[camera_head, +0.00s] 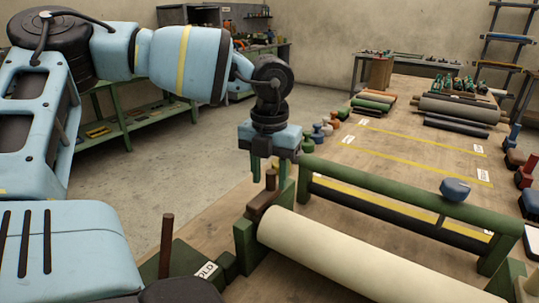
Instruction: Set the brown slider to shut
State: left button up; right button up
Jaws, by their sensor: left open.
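The brown slider (261,206) is a small block with an upright peg. It sits on the green end stand (245,243) at the left end of a cream sheet roll (350,255). My left gripper (271,177) points down over the slider, open, with its green fingers on either side of the peg in this view. I cannot tell whether the fingers touch the peg. My right gripper is not in view.
A green bar (390,196) with a blue knob (455,189) runs behind the roll. A brown post (167,245) stands on a dark green plate at the front left. Small coloured pieces (322,132) line the bench's left edge. Yellow-striped bench space lies beyond the bar.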

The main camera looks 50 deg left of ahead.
aim_at(269, 169)
pick_arm(q)
notch_tip(269, 169, up, 7)
dwell(0.3)
jog(key=shift+f, duration=0.1)
dwell(0.5)
